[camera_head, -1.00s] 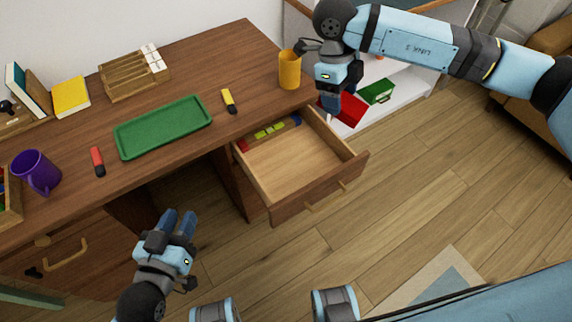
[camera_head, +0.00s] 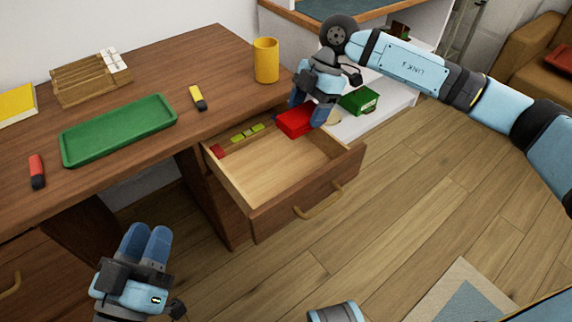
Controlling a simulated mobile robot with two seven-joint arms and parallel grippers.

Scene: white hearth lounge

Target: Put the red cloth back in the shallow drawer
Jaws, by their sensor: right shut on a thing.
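The red cloth (camera_head: 294,121), a small folded block, is in my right gripper (camera_head: 308,112) near the far right corner of the shallow drawer (camera_head: 268,168). My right gripper is shut on it, and its fingers hide part of the cloth. I cannot tell whether the cloth touches the drawer's edge. The drawer is pulled out of the wooden desk, with a wide bare floor. My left gripper (camera_head: 147,242) is low in front of the desk, empty, with its fingers side by side and looking shut.
Small green-yellow blocks (camera_head: 247,132) and a red one (camera_head: 218,151) lie along the drawer's far left side. A yellow cup (camera_head: 266,60), green tray (camera_head: 118,129) and markers are on the desk. A green box (camera_head: 359,101) sits on the white shelf behind.

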